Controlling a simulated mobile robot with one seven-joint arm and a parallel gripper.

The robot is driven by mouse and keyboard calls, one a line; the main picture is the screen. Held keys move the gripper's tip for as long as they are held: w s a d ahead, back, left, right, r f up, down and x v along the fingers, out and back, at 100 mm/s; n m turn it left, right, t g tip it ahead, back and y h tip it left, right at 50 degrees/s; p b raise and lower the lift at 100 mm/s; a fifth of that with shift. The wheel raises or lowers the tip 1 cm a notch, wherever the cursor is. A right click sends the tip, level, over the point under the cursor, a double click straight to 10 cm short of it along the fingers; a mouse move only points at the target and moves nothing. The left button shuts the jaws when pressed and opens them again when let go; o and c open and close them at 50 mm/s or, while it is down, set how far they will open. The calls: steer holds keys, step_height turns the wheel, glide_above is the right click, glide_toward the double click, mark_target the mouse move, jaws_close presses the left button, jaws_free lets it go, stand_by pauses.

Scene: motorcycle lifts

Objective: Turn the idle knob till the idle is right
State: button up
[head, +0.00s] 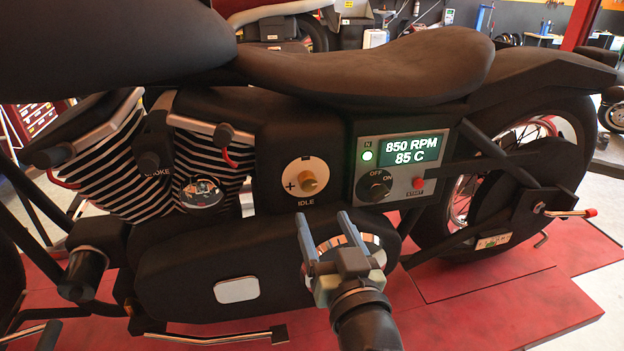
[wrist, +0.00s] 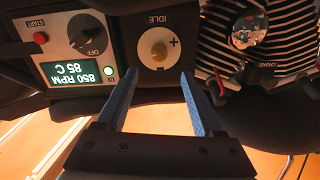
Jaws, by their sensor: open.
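The idle knob (head: 309,182) is a small brass-coloured knob on a pale round dial with a plus mark, above the word IDLE on the motorcycle's black side. It also shows in the wrist view (wrist: 159,50), upside down. The display (head: 411,150) reads 850 RPM and 85 C, with a green light (head: 367,156) lit beside it. My gripper (head: 322,222) is open and empty, below and apart from the knob in the head view. In the wrist view its two blue fingers (wrist: 160,78) point toward the knob, which lies beyond and between the tips.
Right of the idle dial are the black OFF/ON switch (head: 375,185) and the red START button (head: 418,183). The choke knob (head: 148,162) and ribbed cylinders (head: 120,185) are at the left. The motorcycle stands on a red lift (head: 510,290). Space before the dial is clear.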

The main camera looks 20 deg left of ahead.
mark_target(310, 185)
steer(key=p+x, duration=0.3)
steer(key=x, duration=0.6)
steer(key=shift+w+a, duration=0.1)
steer(key=shift+w, duration=0.1)
jaws_close()
